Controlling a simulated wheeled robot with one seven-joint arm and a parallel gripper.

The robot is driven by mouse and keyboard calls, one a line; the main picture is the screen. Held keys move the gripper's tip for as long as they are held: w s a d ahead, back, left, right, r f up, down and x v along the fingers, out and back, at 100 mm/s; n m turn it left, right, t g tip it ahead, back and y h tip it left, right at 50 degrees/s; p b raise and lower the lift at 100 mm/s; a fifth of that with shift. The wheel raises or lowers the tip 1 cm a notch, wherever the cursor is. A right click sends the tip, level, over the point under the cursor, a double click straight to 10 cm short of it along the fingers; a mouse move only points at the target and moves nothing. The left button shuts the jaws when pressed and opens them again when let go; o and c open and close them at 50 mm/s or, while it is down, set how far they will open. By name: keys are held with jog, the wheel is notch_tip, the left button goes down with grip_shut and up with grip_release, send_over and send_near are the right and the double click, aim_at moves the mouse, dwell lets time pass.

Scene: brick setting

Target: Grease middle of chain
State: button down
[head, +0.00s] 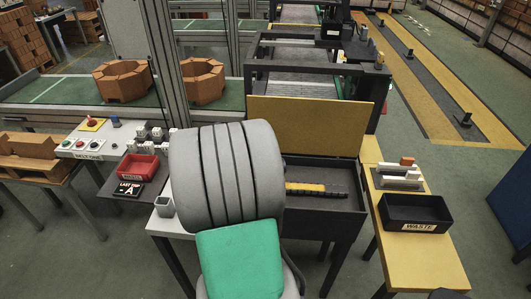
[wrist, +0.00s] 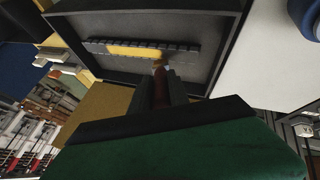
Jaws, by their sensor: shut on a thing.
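The chain (wrist: 140,48) is a dark row of links with a yellow stretch along its middle, lying in a dark open box (wrist: 222,50). In the head view the chain (head: 325,191) shows only in part; my arm hides its left end. My gripper (wrist: 163,92) is shut on a slim reddish-brown tool (wrist: 160,88) with a pale tip. The tip points at the chain beside the right end of the yellow stretch; I cannot tell whether it touches. My arm hides the gripper in the head view.
The box's yellow lid (head: 305,125) stands open behind it. A black waste bin (head: 415,212) and pale blocks (head: 398,177) sit on the yellow table at right. A red bin (head: 138,167) and button panel (head: 85,146) are at left. Dark box walls surround the chain.

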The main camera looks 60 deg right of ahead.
notch_tip(320, 180, up, 2)
jog(key=shift+s, duration=0.1)
jog(key=shift+r+p, duration=0.4)
jog(key=shift+p, duration=0.05)
jog(key=shift+r+p, duration=0.55)
jog(key=shift+r, duration=0.15)
jog(key=shift+r+p, duration=0.9)
jog(key=shift+r, duration=0.6)
